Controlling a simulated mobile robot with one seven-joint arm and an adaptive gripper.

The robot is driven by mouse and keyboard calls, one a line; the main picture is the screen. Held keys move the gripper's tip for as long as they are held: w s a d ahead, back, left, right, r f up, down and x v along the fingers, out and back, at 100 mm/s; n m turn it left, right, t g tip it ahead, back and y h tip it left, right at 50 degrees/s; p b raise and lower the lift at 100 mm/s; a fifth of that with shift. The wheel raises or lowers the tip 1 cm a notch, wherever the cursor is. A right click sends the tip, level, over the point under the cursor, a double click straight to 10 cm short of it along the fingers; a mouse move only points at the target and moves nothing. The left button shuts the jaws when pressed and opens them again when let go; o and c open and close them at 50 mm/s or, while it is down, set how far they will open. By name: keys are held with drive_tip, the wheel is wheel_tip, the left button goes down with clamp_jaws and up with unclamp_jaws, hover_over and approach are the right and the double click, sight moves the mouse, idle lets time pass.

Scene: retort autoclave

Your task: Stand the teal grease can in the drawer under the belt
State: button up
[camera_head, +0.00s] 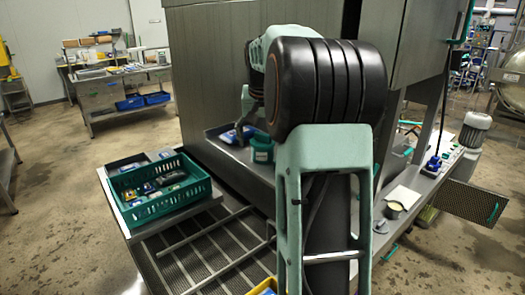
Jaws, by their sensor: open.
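A teal can-like container (262,150) stands on the metal ledge beside the large steel housing, left of my arm's black joint. My gripper (244,126) is small and partly hidden behind my arm, close to the left of the teal container; it is open, and I see nothing held in it. The slatted mesh belt (180,268) lies at the lower left. A drawer under it cannot be made out; my arm covers much of the middle.
A green crate (204,184) of packets stands beside the belt. A blue item (230,136) lies near the teal container. A yellow bin edge (264,286) shows at the bottom.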

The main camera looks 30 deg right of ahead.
drive_tip(key=shift+x, duration=0.75)
drive_tip(key=shift+c, duration=0.6)
drive_tip(key=shift+r, duration=0.1)
drive_tip(key=c, duration=1.5)
drive_tip(key=shift+o, duration=0.2)
drive_tip(key=shift+r, duration=0.1)
